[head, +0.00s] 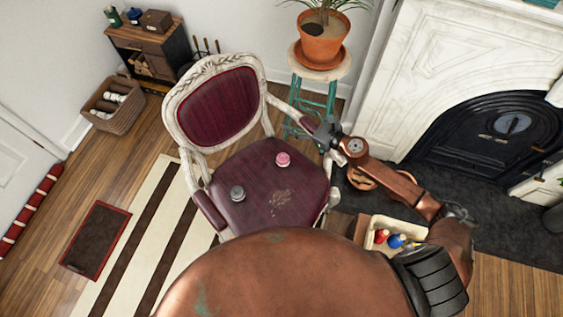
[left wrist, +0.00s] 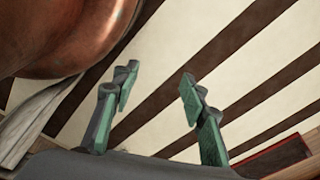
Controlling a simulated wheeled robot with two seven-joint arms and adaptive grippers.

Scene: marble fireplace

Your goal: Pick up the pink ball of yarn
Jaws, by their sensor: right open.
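The pink ball of yarn (head: 283,159) sits on the dark red seat of the carved white armchair (head: 248,170). A grey ball (head: 237,193) lies on the same seat, nearer and to the left. My right gripper (head: 318,128) is over the chair's right side near the armrest, up and right of the pink ball and apart from it. It is open, with nothing visible in it. My left gripper (left wrist: 158,82) shows in the left wrist view, its green-padded fingers apart and empty over the striped rug. It is not in the head view.
A potted plant (head: 323,46) stands on a stool (head: 318,72) behind my right gripper. A fireplace (head: 493,128) is at the right. A tray (head: 372,232) with red and blue items is right of the chair. The striped rug (head: 150,232) and open floor lie left.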

